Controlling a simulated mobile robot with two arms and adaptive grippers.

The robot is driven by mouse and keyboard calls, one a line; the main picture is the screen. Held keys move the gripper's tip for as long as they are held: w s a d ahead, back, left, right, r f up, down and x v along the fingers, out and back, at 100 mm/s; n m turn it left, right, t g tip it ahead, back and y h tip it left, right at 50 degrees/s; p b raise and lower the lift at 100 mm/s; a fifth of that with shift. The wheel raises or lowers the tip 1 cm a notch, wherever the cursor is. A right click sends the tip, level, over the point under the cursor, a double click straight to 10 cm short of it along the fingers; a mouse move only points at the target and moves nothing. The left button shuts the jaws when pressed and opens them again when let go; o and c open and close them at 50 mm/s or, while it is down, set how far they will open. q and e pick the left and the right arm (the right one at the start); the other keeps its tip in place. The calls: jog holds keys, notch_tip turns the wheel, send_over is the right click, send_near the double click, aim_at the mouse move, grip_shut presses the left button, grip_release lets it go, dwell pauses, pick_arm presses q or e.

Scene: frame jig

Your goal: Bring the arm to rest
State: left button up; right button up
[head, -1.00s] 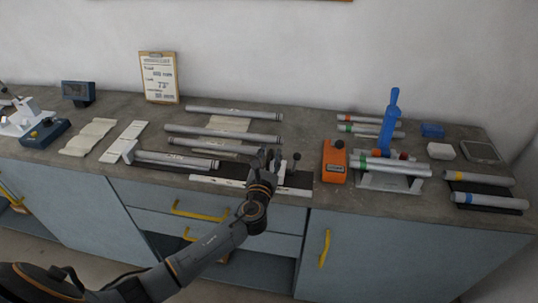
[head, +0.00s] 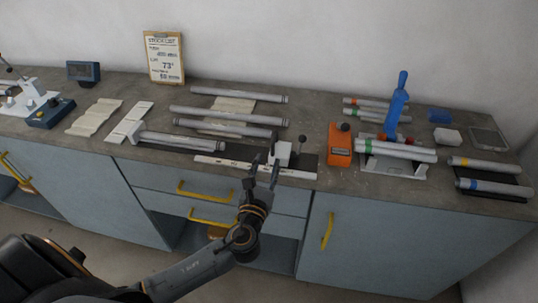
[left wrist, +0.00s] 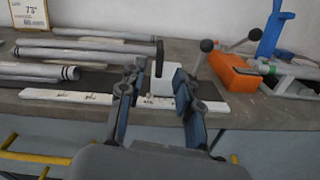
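My left gripper (head: 262,176) is in front of the bench's front edge, low beside the white marked rail and the white block. In the left wrist view my left gripper (left wrist: 155,95) has its two fingers spread apart with nothing between them. The white block (head: 283,153) with a dark lever stands on the bench just beyond the fingers, and it also shows in the left wrist view (left wrist: 162,80). The white marked rail (head: 240,165) lies along the front edge. My right gripper is not in view.
Several grey tubes (head: 230,115) lie on the bench behind. An orange device (head: 340,148) and a blue upright tool (head: 398,100) stand to the right. A clipboard (head: 164,57) leans on the wall. Yellow drawer handles (head: 205,193) stick out below the bench edge.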

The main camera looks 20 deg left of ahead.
pick_arm(q)
jog(key=shift+s, duration=0.2)
jog(key=shift+f, duration=0.1)
jog(key=f+n, duration=0.1)
jog(key=f, duration=0.2)
jog(key=f+n+g, duration=0.1)
jog(key=f, duration=0.2)
jog(key=a+f+g, duration=0.1)
jog(key=f, duration=0.2)
jog(key=shift+s+n, duration=0.2)
jog(key=shift+n, duration=0.2)
jog(key=s+a+f+n+g+h+b, duration=0.1)
jog(key=s+f+n+g, duration=0.4)
jog(key=f, duration=0.9)
jog(key=s+a+f+n+g+h, duration=0.1)
jog(key=s+a+f+n+g, duration=0.15)
jog(key=s+f+n, duration=0.85)
jog(key=s+d+f+n+g+h, duration=0.1)
jog(key=s+d+f+n+g, duration=0.1)
jog(key=s+f+n, duration=0.5)
jog(key=s+d+f+n+g+h, duration=0.1)
jog(key=s+f+n+g, duration=0.4)
jog(key=s+f, duration=0.8)
jog(key=s+d+n, duration=0.1)
jog(key=s+n, duration=0.1)
jog(key=s, duration=0.6)
jog(key=shift+d+b, duration=0.25)
jog(key=shift+b, duration=0.1)
